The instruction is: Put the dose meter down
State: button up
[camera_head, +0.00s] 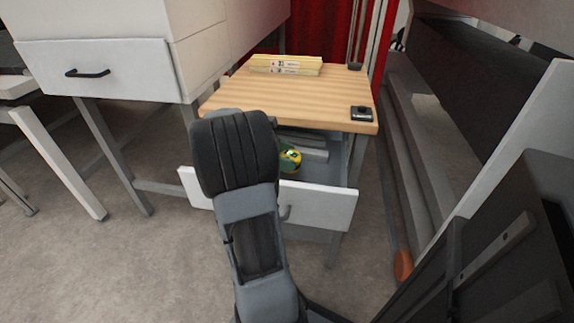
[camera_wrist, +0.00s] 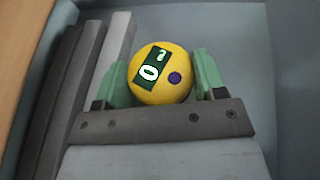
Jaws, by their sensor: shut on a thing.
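The dose meter (camera_wrist: 172,92) is round and yellow, with a dark green display and a purple button. In the wrist view it sits between the two green fingers of my gripper (camera_wrist: 161,76), which is shut on it. In the head view the yellow dose meter (camera_head: 289,160) shows beside my dark arm, in or just above the open drawer (camera_head: 322,205) under the wooden top. My arm hides part of the drawer and most of my gripper. I cannot tell whether the dose meter touches the drawer floor.
Grey bars (camera_wrist: 72,95) lie along the left in the wrist view; the drawer floor (camera_wrist: 240,42) is bare at right. A small black device (camera_head: 361,113) and yellow-edged bars (camera_head: 287,66) lie on the wooden top (camera_head: 300,100). A white cabinet (camera_head: 98,70) stands at left.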

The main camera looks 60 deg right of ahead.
jog(key=shift+f, duration=1.05)
jog(key=shift+f, duration=0.1)
jog(key=o, duration=1)
jog(key=shift+f, duration=0.1)
jog(key=shift+o, duration=0.2)
jog(key=shift+w+r, duration=0.1)
jog(key=shift+r, duration=0.2)
jog(key=p+v, duration=0.2)
jog(key=v, duration=0.5)
jog(key=shift+w+a, duration=0.15)
jog(key=shift+a, duration=0.05)
